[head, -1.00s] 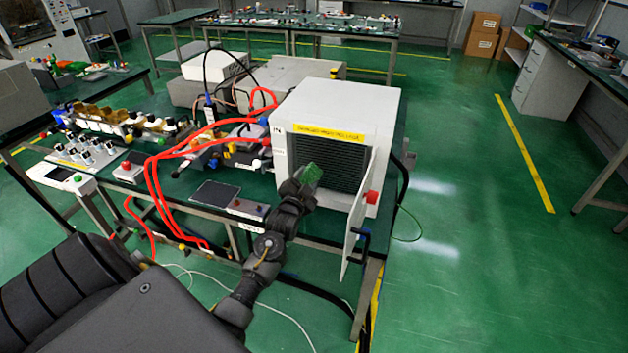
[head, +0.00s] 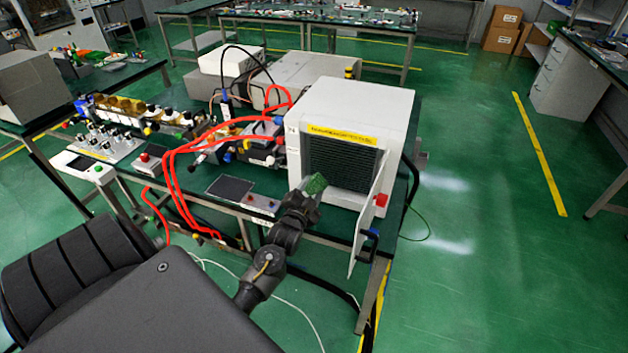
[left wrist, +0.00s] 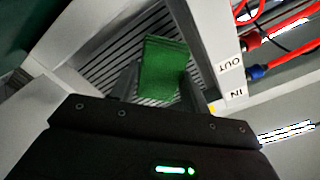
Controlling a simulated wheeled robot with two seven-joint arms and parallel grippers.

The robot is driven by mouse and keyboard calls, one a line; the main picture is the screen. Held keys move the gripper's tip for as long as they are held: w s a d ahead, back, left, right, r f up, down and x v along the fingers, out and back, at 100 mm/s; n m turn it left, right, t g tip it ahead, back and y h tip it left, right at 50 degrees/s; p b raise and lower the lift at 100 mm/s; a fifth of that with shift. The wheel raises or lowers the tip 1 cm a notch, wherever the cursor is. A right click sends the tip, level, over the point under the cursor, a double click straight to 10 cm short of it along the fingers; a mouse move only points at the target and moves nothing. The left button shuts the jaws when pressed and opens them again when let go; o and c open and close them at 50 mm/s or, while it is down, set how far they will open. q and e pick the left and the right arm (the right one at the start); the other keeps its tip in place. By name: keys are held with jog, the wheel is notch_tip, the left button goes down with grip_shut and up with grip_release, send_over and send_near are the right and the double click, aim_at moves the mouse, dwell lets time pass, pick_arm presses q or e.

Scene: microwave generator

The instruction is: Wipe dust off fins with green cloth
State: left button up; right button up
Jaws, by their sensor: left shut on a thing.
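The white generator box (head: 350,104) stands on the dark table. Its front door (head: 372,215) is swung open to the right, and dark horizontal fins (head: 345,160) show inside. My left gripper (head: 305,196) is shut on the green cloth (head: 317,184) in front of the lower left of the opening. In the left wrist view the cloth (left wrist: 164,68) stands up from between the fingers with the fins (left wrist: 115,50) behind it. I cannot tell whether the cloth touches the fins. No dust can be made out. My right gripper is not in view.
Red hoses (head: 185,150) run along the table left of the box. A dark flat panel (head: 231,188) and a small control box (head: 262,203) lie at the table's front edge. The open door stands close to the right of my gripper. Floor to the right is clear.

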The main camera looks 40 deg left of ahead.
pick_arm(q)
jog(key=shift+s, duration=0.15)
jog(key=shift+d, duration=0.1)
jog(key=shift+p+v, duration=0.95)
jog(key=shift+v, duration=0.35)
jog(key=shift+s+d, duration=0.1)
jog(key=shift+s, duration=0.1)
